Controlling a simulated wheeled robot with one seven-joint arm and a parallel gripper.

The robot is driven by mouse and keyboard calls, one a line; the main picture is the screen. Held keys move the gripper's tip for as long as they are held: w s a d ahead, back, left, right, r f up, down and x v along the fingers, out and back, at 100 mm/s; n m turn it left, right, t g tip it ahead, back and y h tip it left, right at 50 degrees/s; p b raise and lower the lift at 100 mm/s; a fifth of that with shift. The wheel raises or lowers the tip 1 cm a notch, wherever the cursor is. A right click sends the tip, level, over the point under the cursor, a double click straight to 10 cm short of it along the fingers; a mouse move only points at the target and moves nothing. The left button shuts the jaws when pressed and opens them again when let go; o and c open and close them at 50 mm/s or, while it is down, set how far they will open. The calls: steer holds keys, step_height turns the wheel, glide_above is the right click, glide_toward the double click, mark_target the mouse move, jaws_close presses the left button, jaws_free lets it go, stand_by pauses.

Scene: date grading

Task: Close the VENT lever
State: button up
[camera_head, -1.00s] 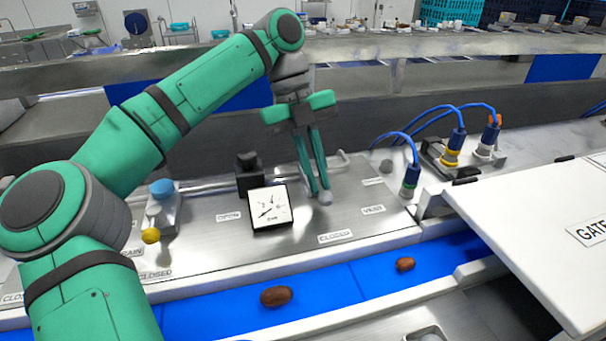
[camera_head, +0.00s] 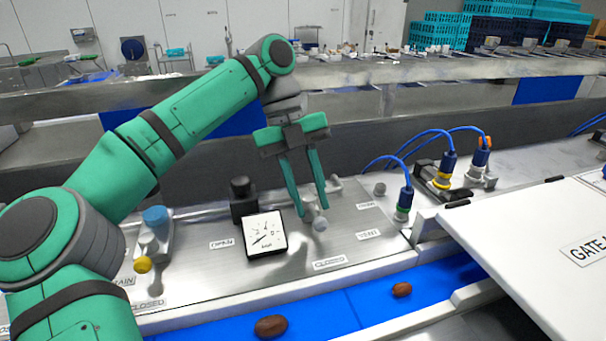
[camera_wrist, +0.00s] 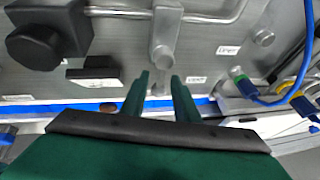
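The VENT lever shows in the head view as a grey ball knob (camera_head: 320,224) on the metal panel, left of the VENT label (camera_head: 369,234) and above a CLOSED label (camera_head: 330,263). In the wrist view the lever (camera_wrist: 165,30) is a metal bar with a rounded end. My gripper (camera_head: 312,211) is open, its two green fingers apart and pointing down at the knob. In the wrist view the fingertips (camera_wrist: 160,75) lie just below the lever's end, one to each side. I cannot tell whether they touch it. The upper lever is partly behind the fingers in the head view.
A square gauge (camera_head: 265,234) and a black knob (camera_head: 242,187) stand close left. Blue-cabled connectors (camera_head: 404,203) and a white cover (camera_head: 540,230) are to the right. Dates (camera_head: 271,326) lie on the blue belt in front.

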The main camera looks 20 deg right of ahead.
steer(key=v, duration=1)
steer(key=shift+w+f, duration=0.1)
stand_by(0.8)
